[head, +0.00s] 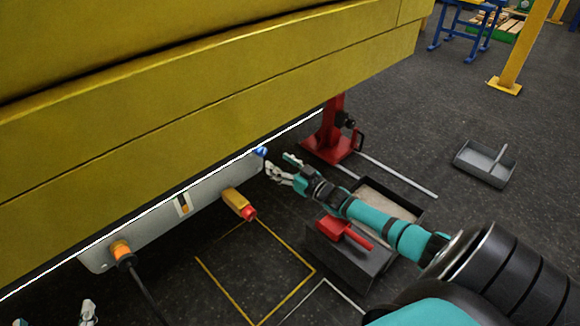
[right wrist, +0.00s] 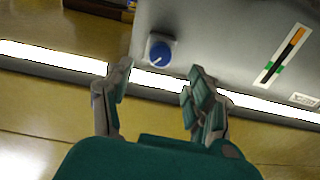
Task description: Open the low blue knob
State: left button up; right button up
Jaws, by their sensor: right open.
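The low blue knob (head: 261,151) sits at the far right end of the grey panel (head: 170,213) under the yellow boom. In the right wrist view the round blue knob (right wrist: 160,52) has a white pointer line and sits on a pale plate. My right gripper (head: 280,168) is open and empty, just right of the knob. In the wrist view its two fingers (right wrist: 158,80) stand apart, with the knob beyond the gap; no contact shows. Two fingertips of my left gripper (head: 54,317) show far apart at the lower left edge; the rest is out of frame.
The yellow boom (head: 200,115) hangs low over the panel. An orange connector with a cable (head: 122,253) and a yellow-red plug (head: 238,204) stick out of it. A red stand (head: 330,140), a grey box with a red handle (head: 350,250) and trays lie near my right arm.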

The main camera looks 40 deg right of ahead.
jog(key=shift+s+d, duration=0.15)
jog(key=shift+s, duration=0.95)
jog(key=shift+s+d, duration=0.1)
jog(key=shift+s, duration=0.95)
